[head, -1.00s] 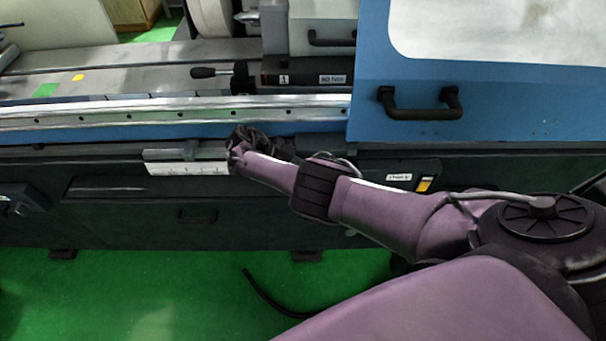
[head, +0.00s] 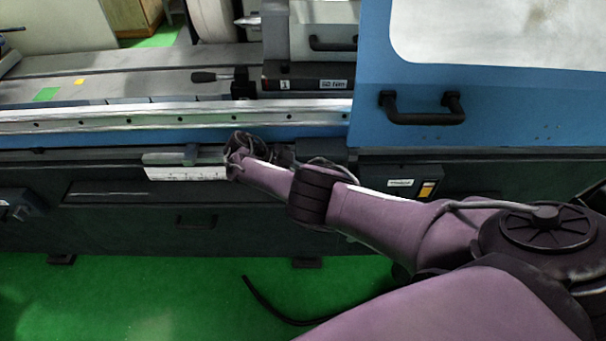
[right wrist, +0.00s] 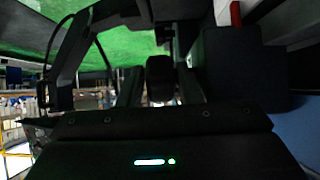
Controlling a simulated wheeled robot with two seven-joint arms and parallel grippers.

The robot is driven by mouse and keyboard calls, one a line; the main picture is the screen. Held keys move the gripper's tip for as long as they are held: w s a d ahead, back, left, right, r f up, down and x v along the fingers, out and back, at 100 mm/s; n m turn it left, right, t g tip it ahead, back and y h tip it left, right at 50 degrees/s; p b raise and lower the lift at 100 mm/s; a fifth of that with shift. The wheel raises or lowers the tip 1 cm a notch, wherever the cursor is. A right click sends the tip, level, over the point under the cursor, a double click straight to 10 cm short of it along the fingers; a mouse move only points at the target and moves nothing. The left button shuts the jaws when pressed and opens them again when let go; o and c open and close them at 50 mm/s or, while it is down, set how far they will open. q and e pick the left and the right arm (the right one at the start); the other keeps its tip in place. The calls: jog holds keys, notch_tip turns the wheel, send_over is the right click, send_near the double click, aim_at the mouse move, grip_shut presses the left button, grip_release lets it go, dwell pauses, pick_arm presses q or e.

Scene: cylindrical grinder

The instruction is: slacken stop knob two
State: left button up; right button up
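A pale scale rail (head: 185,173) with a small grey block (head: 191,154) is on the dark front of the grinder in the head view. My right gripper is at the right end of this rail, mostly hidden behind my own wrist. In the right wrist view, the two dark fingers of my right gripper (right wrist: 160,88) stand apart. A dark, rounded block (right wrist: 160,68), possibly a stop knob, shows between them with narrow gaps at its sides. I cannot tell contact or read its number. My left gripper is not in view.
The blue door with a black handle (head: 422,108) is above my right arm. A black-handled lever (head: 212,77) is on the table behind the metal rail (head: 150,117). A control plate with a yellow switch (head: 427,190) is on the front.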

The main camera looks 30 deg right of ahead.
jog(key=b+v, duration=0.2)
jog(key=v, duration=0.5)
jog(key=shift+a+r+b, duration=0.2)
jog(key=shift+a+b, duration=0.05)
jog(key=shift+b, duration=0.15)
jog(key=shift+w, duration=0.15)
